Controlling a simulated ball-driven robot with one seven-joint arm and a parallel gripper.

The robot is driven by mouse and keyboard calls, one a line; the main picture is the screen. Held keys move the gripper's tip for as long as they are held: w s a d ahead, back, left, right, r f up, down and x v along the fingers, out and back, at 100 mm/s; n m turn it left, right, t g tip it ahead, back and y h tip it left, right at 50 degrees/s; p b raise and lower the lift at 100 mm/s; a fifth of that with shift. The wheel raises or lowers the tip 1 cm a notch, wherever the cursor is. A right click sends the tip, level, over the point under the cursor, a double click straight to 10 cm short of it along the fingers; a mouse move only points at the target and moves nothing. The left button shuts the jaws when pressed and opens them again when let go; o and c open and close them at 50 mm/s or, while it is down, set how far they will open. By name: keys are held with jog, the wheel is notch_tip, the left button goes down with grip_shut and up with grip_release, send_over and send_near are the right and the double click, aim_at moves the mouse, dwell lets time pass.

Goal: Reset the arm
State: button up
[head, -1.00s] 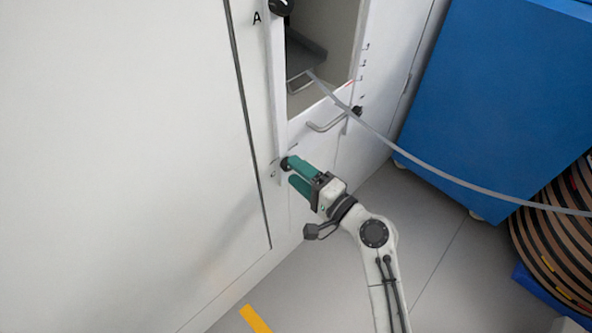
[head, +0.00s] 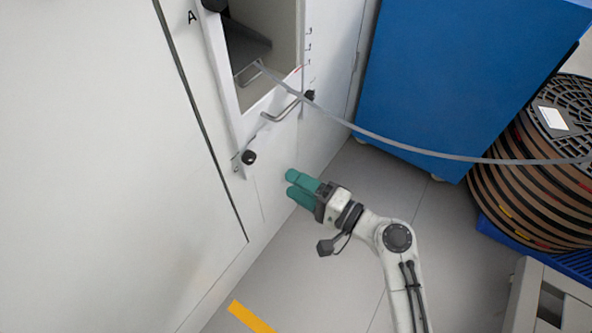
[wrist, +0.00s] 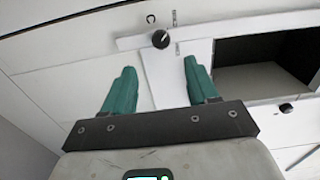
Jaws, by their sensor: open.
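My gripper (head: 291,184) has two green fingers and is open and empty. In the head view it is in front of the white cabinet's lower part, to the right of and below a black knob (head: 249,157). In the wrist view my gripper (wrist: 158,83) points at the white panel, its fingers spread apart. A black knob (wrist: 161,39) shows beyond the fingertips, apart from them. My arm reaches up from the bottom of the head view.
The white cabinet (head: 95,170) fills the left. Its open window (head: 285,35) has a metal handle (head: 281,110) below. A grey strip (head: 420,152) runs from the window to stacked reels (head: 545,175). A blue cabinet (head: 465,75) stands behind. Grey floor (head: 345,230) is clear around my arm.

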jog(key=s+d+f+n+g+h, duration=0.55)
jog(key=s+d+f, duration=0.35)
jog(key=s+f, duration=0.2)
jog(key=s+d+n+g+h, duration=0.2)
jog(key=s+d+g+h, duration=0.5)
jog(key=s+d, duration=0.95)
notch_tip(320, 180, up, 22)
jog(key=a+t+h+p, duration=0.1)
jog(key=t+h+p, duration=0.1)
jog(key=p, duration=2)
jog(key=shift+p, duration=0.35)
jog(key=shift+s+a+r+m+t, duration=0.1)
jog(key=shift+m+t, duration=0.15)
